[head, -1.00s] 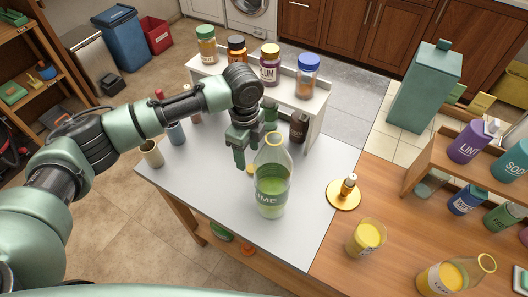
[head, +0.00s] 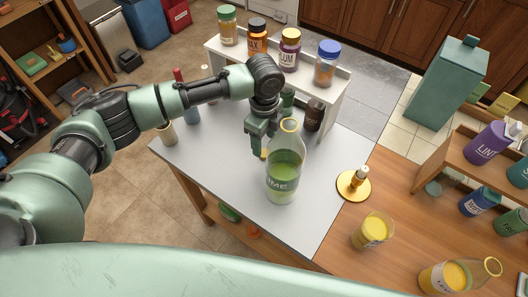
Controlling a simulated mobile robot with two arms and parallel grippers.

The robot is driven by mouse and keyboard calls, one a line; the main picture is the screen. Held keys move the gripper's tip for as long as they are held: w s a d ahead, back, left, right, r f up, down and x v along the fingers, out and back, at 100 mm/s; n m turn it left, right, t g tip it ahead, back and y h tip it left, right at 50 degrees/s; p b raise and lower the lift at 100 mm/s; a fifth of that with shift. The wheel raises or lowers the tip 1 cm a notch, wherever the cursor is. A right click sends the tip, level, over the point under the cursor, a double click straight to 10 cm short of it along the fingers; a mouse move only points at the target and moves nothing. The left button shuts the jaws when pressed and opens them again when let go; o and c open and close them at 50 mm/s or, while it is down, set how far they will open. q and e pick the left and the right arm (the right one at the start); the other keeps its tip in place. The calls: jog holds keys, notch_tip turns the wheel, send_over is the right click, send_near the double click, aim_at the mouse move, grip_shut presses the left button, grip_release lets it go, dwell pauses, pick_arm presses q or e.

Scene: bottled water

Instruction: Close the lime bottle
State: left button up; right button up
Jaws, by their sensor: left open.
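The lime bottle (head: 285,178) is clear glass with green liquid and a label ending in "ME". It stands upright on the white tabletop (head: 225,195), and its mouth shows no cap. My left gripper (head: 258,150) points down just behind and to the left of the bottle's neck. It is open, and its fingers are partly hidden by the bottle. A small yellow thing shows between the gripper and the bottle; I cannot tell what it is. My right gripper is not in view.
A white shelf (head: 335,105) with several capped jars stands behind the bottle. A small amber bottle (head: 356,178) on a gold dish (head: 350,190) stands to the right. A yellow-filled glass (head: 372,230) stands on the wooden counter.

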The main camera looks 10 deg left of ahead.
aim_at(264, 153)
pick_arm(q)
jog(key=shift+f+p, duration=0.7)
jog(key=shift+f, duration=1.95)
grip_shut()
